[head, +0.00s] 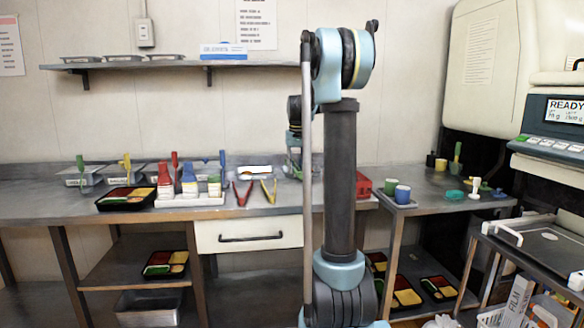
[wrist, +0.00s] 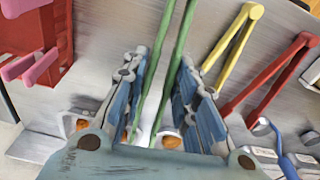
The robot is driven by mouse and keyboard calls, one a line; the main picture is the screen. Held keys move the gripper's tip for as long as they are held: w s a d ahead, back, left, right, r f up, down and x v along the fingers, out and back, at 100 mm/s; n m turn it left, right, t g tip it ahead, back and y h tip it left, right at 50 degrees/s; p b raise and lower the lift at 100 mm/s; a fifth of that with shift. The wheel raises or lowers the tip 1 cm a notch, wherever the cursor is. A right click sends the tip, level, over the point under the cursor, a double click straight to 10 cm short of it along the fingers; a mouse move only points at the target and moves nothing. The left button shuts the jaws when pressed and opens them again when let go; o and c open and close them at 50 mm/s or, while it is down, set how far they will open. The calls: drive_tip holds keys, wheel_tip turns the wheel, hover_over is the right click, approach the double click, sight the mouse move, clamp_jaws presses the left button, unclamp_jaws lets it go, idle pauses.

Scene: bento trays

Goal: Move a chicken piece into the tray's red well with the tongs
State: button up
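My gripper (wrist: 160,75) points down over the counter, its two fingers apart on either side of the green tongs (wrist: 178,55). The tongs' two arms run between the fingers and look spread; I cannot tell whether the fingers touch them. Small orange-brown pieces (wrist: 82,125), perhaps chicken, show in pale holders beside and between the fingers, partly hidden.
Yellow tongs (head: 269,190) and red tongs (head: 243,193) lie beside the green ones. A white tray (head: 190,201) with containers stands left of them. A red box (head: 363,185) stands right of my arm. Green and blue cups are on the right-hand counter.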

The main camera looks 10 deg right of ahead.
sight(294, 194)
drive_tip(key=f, duration=0.8)
drive_tip(key=shift+a, duration=0.3)
drive_tip(key=shift+f, duration=0.45)
drive_tip(key=shift+s+f, duration=0.1)
drive_tip(key=shift+f, duration=0.1)
drive_tip(key=o, duration=1.1)
